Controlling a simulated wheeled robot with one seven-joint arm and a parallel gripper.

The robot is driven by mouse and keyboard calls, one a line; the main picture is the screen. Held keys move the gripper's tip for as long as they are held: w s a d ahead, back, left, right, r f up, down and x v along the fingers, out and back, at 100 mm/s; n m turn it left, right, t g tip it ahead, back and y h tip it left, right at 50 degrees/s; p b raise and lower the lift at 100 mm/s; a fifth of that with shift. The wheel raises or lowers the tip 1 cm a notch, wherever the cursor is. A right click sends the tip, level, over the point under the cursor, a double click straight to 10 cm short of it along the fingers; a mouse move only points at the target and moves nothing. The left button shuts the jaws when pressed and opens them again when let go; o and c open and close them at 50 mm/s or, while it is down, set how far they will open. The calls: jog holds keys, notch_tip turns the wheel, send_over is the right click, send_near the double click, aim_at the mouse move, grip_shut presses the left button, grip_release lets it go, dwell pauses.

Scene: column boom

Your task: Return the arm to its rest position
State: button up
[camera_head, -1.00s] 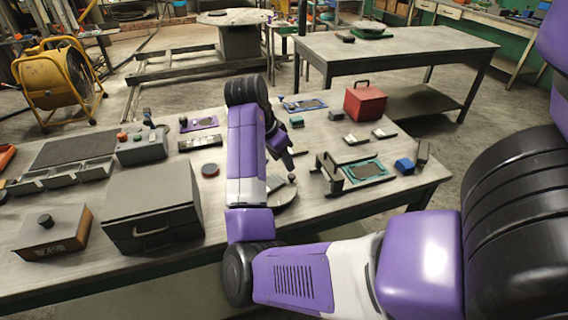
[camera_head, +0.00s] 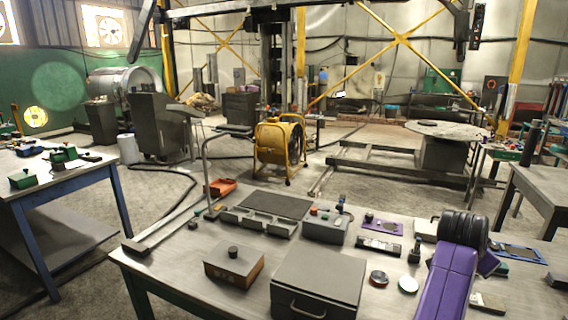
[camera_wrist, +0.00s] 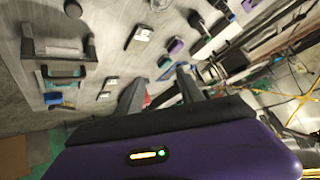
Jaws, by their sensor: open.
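My gripper (camera_wrist: 160,88) shows in the wrist view with its two dark fingers apart and nothing between them. It is held above the workbench, whose top with several small items fills the upper left of that view. In the head view my purple arm (camera_head: 447,280) with its black joint reaches over the right part of the workbench (camera_head: 165,262). The gripper itself is hidden behind the arm there.
On the workbench stand a grey case (camera_head: 318,280), a brown box with a black knob (camera_head: 234,264), a button box (camera_head: 326,224) and a row of grey bins (camera_head: 258,222). A yellow fan (camera_head: 279,146) stands behind. Another table (camera_head: 60,178) is at the left.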

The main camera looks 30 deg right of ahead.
jog(key=w+a+r+n+t+h, duration=0.4)
jog(key=w+a+n+t, duration=0.25)
jog(key=n+t, duration=0.2)
jog(key=s+a+f+n+t+y, duration=0.1)
jog(key=a+f+n+t+y, duration=0.25)
jog(key=a, duration=0.55)
jog(key=s+a+r+n+t+y, duration=0.1)
jog(key=a+n+t+y, duration=0.1)
jog(key=a+n+t, duration=0.5)
jog(key=s+a+f+n+g+y, duration=0.1)
jog(key=s+a+f+y, duration=0.15)
jog(key=s+a, duration=0.5)
jog(key=s+a+f+n+y, duration=0.1)
jog(key=s+a+y, duration=0.25)
jog(key=a, duration=0.65)
jog(key=s+a+f+g+y, duration=0.1)
jog(key=s+a+f+g, duration=0.1)
jog(key=s+a, duration=0.2)
jog(key=s+a+f+g+y, duration=0.1)
jog(key=s+a, duration=0.3)
jog(key=s, duration=0.7)
jog(key=shift+s+a+f+m+g, duration=0.2)
jog(key=shift+f+m+g, duration=0.25)
jog(key=shift+f, duration=0.35)
jog(key=shift+w, duration=0.1)
jog(key=shift+c, duration=0.3)
